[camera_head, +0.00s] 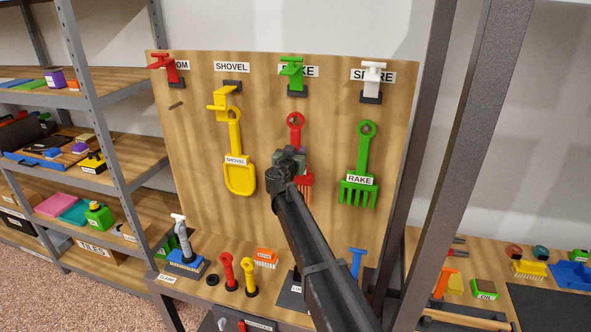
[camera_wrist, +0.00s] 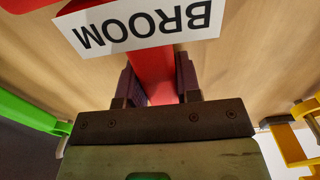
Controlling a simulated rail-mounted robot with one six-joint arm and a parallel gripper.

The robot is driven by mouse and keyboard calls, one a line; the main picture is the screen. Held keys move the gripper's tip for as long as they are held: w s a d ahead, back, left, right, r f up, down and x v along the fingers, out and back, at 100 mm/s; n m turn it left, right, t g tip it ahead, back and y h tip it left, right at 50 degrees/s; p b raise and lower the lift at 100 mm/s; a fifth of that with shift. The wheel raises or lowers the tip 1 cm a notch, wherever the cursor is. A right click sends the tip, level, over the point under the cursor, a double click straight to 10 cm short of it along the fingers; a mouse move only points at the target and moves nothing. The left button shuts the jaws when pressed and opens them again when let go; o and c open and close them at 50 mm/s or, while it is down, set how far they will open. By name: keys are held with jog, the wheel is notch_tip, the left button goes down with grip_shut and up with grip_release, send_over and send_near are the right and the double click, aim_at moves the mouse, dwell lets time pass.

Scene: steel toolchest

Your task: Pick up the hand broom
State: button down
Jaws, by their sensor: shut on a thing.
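The hand broom (camera_head: 304,192) is red with orange bristles and a ring at the handle's top. It stands upright in front of the wooden pegboard, between the yellow shovel (camera_head: 240,178) and the green rake (camera_head: 360,170). My gripper (camera_head: 290,160) covers the middle of the broom in the head view. In the wrist view my gripper (camera_wrist: 158,78) is shut on the red handle (camera_wrist: 155,62), one finger on each side. A white BROOM label (camera_wrist: 140,25) sits on the broom just beyond the fingers. I cannot tell whether the ring still hangs on a peg.
Red, yellow, green and white clamp-like holders line the board's (camera_head: 210,130) upper part. Brushes and handled tools stand on the ledge below. A shelf post (camera_head: 430,130) rises at the right, and a loaded shelf (camera_head: 85,100) stands at the left.

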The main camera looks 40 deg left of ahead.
jog(key=shift+r, duration=0.25)
jog(key=shift+s+d+r+p, duration=0.2)
jog(key=shift+s+r+p, duration=0.15)
jog(key=shift+r+p, duration=0.35)
jog(key=v, duration=1.7)
jog(key=shift+f, duration=0.2)
jog(key=shift+s, duration=0.1)
